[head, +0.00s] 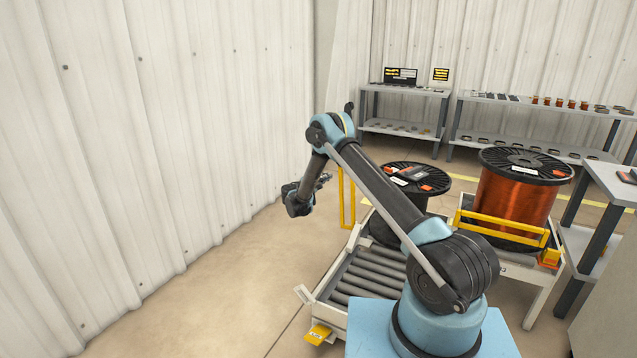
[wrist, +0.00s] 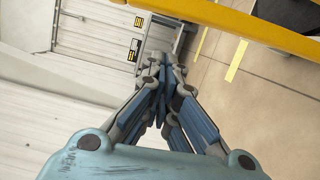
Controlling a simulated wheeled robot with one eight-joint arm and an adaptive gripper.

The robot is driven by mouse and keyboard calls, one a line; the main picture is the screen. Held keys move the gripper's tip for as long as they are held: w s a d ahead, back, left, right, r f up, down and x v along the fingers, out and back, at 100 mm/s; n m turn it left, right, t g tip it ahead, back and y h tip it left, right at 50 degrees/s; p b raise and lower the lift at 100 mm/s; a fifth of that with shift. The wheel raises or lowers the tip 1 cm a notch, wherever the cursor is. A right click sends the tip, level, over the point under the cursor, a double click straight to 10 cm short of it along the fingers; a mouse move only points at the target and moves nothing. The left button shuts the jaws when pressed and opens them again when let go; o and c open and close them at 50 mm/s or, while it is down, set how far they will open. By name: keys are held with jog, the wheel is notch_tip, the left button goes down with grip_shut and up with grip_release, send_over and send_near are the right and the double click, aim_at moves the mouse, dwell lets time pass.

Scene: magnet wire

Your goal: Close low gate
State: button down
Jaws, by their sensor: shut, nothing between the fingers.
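A yellow gate frame (head: 342,198) stands upright at the left side of the roller conveyor (head: 362,275), beside my gripper. The conveyor's near end has no bar across it. A second yellow gate (head: 503,229) lies across the front of the copper wire spool (head: 512,202). My gripper (head: 324,180) is to the left of the upright frame, raised above the floor. In the wrist view the fingers (wrist: 165,68) are shut together and empty. A yellow bar (wrist: 235,22) crosses the top of that view, apart from the fingers. Contact with the frame cannot be told in the head view.
A dark spool (head: 415,178) stands at the conveyor's far end, partly behind my arm. A yellow block (head: 318,334) sits at its near left corner. Shelves (head: 405,112) line the back wall. The floor (head: 225,285) at left is clear up to the corrugated wall.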

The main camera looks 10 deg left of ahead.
jog(key=shift+s+d+r, duration=0.1)
jog(key=shift+s+d, duration=0.2)
jog(key=shift+d, duration=0.4)
jog(key=shift+s+d+r, duration=0.1)
jog(key=shift+s+d, duration=0.2)
jog(key=shift+d, duration=0.4)
jog(key=shift+a, duration=0.1)
